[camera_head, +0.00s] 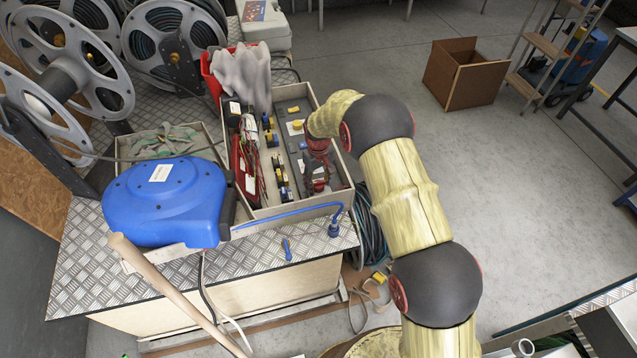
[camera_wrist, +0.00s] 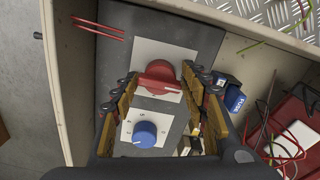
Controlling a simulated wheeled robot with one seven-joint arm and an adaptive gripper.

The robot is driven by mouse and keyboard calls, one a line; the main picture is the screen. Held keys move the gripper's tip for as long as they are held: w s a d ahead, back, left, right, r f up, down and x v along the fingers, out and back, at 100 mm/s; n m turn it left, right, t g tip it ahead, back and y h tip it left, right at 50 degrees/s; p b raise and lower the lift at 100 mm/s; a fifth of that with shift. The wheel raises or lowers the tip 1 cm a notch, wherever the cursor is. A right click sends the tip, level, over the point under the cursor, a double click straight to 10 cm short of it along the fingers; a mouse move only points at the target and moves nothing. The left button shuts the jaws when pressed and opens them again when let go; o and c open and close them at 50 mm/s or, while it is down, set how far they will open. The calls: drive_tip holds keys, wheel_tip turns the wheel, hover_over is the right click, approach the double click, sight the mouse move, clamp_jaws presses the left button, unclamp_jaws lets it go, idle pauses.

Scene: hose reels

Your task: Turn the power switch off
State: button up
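A red rotary switch knob (camera_wrist: 160,78) sits on a light square plate (camera_wrist: 144,51) on a dark grey panel (camera_wrist: 95,65), in the wrist view. My gripper (camera_wrist: 163,84) is open, with one finger on each side of the red knob; the right finger is very close to it, and I cannot tell whether it touches. A blue knob (camera_wrist: 145,133) on its own pale plate lies nearer my palm. In the head view my gripper (camera_head: 317,178) reaches down into the open box (camera_head: 268,218) and hides the red knob.
The box walls stand close around my gripper. Wires and small parts (camera_head: 247,140) fill the box's left side. Open floor (camera_head: 520,190) lies to the right.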

sight(318, 182)
drive_tip(key=shift+o, duration=0.3)
wheel_tip(318, 182, up, 12)
idle(0.5)
drive_tip(key=shift+f, duration=0.1)
idle(0.3)
